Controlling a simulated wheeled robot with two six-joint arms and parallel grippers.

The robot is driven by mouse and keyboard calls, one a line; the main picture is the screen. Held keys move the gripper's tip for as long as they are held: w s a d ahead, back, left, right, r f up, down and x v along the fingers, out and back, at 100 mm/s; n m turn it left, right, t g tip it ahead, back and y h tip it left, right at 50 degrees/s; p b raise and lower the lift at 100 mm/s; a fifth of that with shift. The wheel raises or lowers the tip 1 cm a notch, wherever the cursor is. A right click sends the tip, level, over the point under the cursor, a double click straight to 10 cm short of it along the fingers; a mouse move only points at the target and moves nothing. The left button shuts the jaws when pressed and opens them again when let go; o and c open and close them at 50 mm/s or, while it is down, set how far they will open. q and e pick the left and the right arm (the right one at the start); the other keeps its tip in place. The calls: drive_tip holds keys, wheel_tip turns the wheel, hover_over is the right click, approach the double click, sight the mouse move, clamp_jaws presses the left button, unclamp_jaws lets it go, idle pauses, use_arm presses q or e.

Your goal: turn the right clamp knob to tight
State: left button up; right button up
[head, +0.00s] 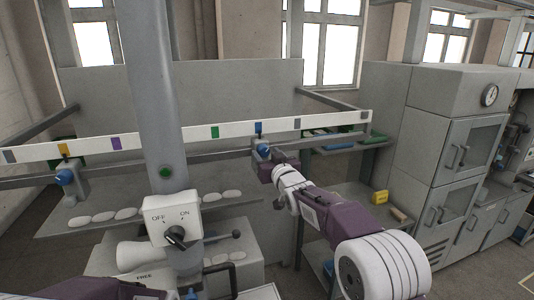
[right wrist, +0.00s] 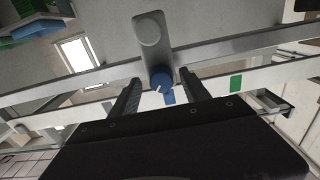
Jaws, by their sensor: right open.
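The right clamp knob is a blue round knob (head: 262,150) on a grey clamp block on the rail, below a blue mark on the white strip. In the right wrist view the knob (right wrist: 161,80) has a white pointer line and sits between the fingers. My right gripper (right wrist: 164,97) is open, with one dark finger on each side of the knob and gaps showing. In the head view the right gripper (head: 268,165) is at the knob, partly hidden by its own wrist. A second blue knob (head: 64,177) is on the left clamp. My left gripper is not in view.
A grey column (head: 152,90) stands in front of the rail with an OFF/ON switch box (head: 172,218). The long white strip (head: 180,138) with coloured marks runs above the rail. Grey cabinets (head: 440,150) and a shelf with a yellow box (head: 379,197) stand to the right.

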drive_tip(key=shift+a, duration=0.1)
clamp_jaws()
drive_tip(key=shift+f+n+b, duration=0.15)
drive_tip(key=shift+n+b, duration=0.35)
drive_tip(key=shift+b, duration=0.15)
drive_tip(key=shift+n+b, duration=1.05)
drive_tip(key=shift+n, duration=0.05)
drive_tip(key=n+b, duration=0.2)
drive_tip(key=n, duration=0.1)
drive_tip(key=shift+n, duration=0.4)
drive_tip(key=n+b, duration=0.1)
drive_tip(key=n, duration=0.3)
drive_tip(key=shift+r+n+b, duration=0.15)
drive_tip(key=shift+n+b, duration=0.15)
drive_tip(key=shift+n, duration=0.9)
drive_tip(key=shift+r+n+b, duration=0.1)
drive_tip(key=shift+n+b, duration=0.15)
drive_tip(key=shift+n, duration=0.95)
